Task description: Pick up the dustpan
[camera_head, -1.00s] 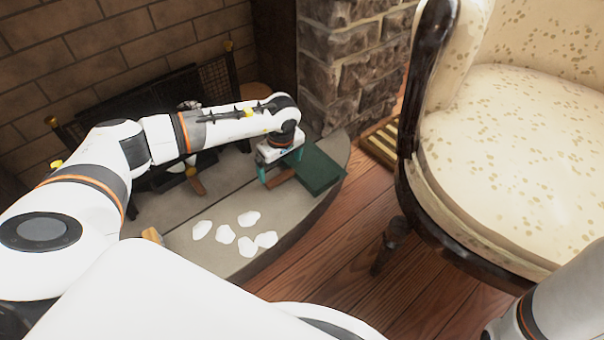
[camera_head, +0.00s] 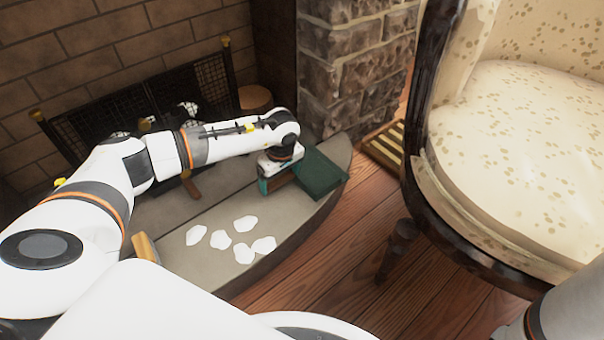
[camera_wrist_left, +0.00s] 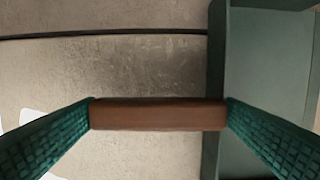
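The dustpan has a dark green pan (camera_head: 320,173) and a reddish-brown handle (camera_head: 281,181). It lies on the grey hearth at its right end. My left gripper (camera_head: 275,182) is low over the handle. In the left wrist view the handle (camera_wrist_left: 158,115) runs sideways between the two green fingertips, which are wide apart. The pan (camera_wrist_left: 268,70) is at the right there, and the right finger overlaps its edge. I cannot tell whether the fingertips touch the handle. My right gripper is out of view.
Several white shards (camera_head: 243,224) lie on the hearth (camera_head: 200,268) in front of the dustpan. A brick pillar (camera_head: 350,70) rises behind it. A cream armchair (camera_head: 530,150) stands at the right. A black fireplace screen (camera_head: 85,120) is at the back left. Wooden floor (camera_head: 320,255) is clear in front.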

